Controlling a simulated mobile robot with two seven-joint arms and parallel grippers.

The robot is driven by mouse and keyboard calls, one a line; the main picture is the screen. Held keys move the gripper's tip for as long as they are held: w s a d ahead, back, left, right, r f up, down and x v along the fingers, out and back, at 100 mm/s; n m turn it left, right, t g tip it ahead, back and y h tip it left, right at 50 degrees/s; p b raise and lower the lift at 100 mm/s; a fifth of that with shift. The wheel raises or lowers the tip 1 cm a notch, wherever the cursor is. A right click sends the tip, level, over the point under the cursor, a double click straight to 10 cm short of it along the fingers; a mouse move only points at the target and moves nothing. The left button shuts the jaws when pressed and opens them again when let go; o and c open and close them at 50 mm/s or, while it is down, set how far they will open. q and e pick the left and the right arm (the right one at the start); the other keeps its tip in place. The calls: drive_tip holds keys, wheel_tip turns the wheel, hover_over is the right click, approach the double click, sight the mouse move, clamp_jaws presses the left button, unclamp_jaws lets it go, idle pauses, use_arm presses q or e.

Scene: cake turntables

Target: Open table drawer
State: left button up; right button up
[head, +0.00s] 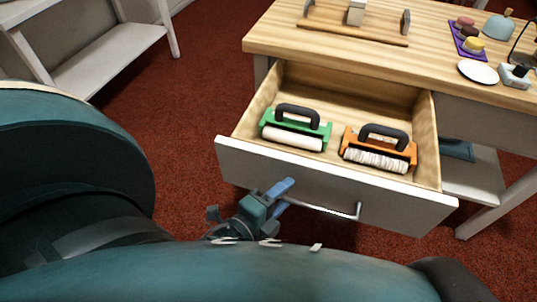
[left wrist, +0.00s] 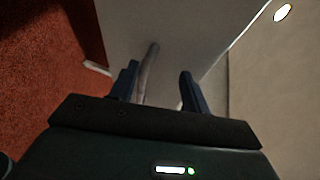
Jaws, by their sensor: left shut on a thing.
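The table drawer (head: 330,178) stands pulled far out of the wooden-topped table (head: 300,45), with its inside in plain view. Its pale front panel carries a metal bar handle (head: 325,210). My left gripper (head: 280,195) is at the left end of this handle, shut on it. In the left wrist view the handle (left wrist: 148,68) runs between the two dark blue fingers of the left gripper (left wrist: 157,82), close to the left finger. My right gripper is in neither view.
A green-framed roller (head: 295,128) and an orange-framed roller (head: 378,150) lie in the drawer. A wooden rack, a purple tray (head: 466,41) and a white plate (head: 478,72) are on the tabletop. A white shelf (head: 105,60) stands at left. Red carpet is clear between.

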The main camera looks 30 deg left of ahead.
use_arm(q)
drive_tip(key=shift+s+a+r, duration=0.2)
drive_tip(key=shift+s+r, duration=0.2)
drive_tip(key=shift+r, duration=0.25)
drive_tip(key=shift+s+b, duration=0.4)
drive_tip(key=shift+b, duration=0.05)
drive_tip(key=shift+c, duration=1)
drive_tip(key=shift+b+v, duration=0.6)
drive_tip(key=shift+v, duration=0.55)
drive_tip(key=shift+o, duration=0.9)
drive_tip(key=shift+f, duration=0.1)
